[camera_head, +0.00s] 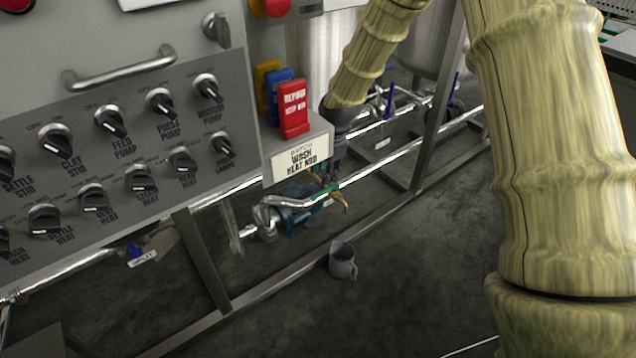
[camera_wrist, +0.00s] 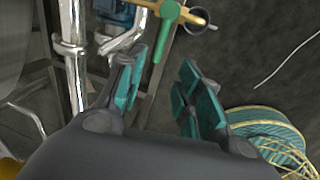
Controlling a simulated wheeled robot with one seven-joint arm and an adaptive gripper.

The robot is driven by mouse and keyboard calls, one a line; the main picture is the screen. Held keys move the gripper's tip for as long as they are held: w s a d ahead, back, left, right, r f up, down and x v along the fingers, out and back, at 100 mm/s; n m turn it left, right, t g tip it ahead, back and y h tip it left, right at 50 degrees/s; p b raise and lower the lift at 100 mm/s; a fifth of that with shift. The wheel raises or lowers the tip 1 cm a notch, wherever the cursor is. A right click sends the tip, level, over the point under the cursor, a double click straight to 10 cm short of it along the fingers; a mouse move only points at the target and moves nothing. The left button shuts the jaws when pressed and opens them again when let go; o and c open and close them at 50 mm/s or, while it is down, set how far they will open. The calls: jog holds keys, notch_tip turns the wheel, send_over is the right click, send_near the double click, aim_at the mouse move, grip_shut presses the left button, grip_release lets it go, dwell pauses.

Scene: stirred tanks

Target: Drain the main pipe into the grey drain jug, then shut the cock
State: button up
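The grey drain jug (camera_head: 343,264) stands upright on the floor, below a brass spout (camera_head: 341,203) on the pipework. In the wrist view a dark round rim, apparently the jug (camera_wrist: 201,22), shows partly behind the brass fitting (camera_wrist: 188,16). The cock's green lever (camera_wrist: 164,32) points down toward my fingers; it is small in the head view (camera_head: 326,190). The shiny main pipe (camera_head: 385,163) runs along the frame. My gripper (camera_wrist: 164,82) is open and empty, its fingers either side of the lever's end in the picture; contact cannot be told. My gripper (camera_head: 334,172) is above the cock in the head view.
A grey control panel (camera_head: 130,150) with several knobs fills the left. Red, blue and yellow tags (camera_head: 293,108) stand on its side box. A blue pump (camera_head: 296,208) is beside the cock. A teal coil (camera_wrist: 268,135) lies right in the wrist view. Floor around the jug is clear.

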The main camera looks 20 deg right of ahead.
aim_at(320, 193)
jog(key=f+b, duration=0.1)
jog(key=f, duration=0.2)
jog(key=w+f+b, duration=0.1)
jog(key=f, duration=0.2)
jog(key=w+f+b, duration=0.1)
jog(key=f, duration=0.3)
jog(key=shift+w+a+f, duration=0.1)
jog(key=shift+a, duration=0.15)
grip_shut()
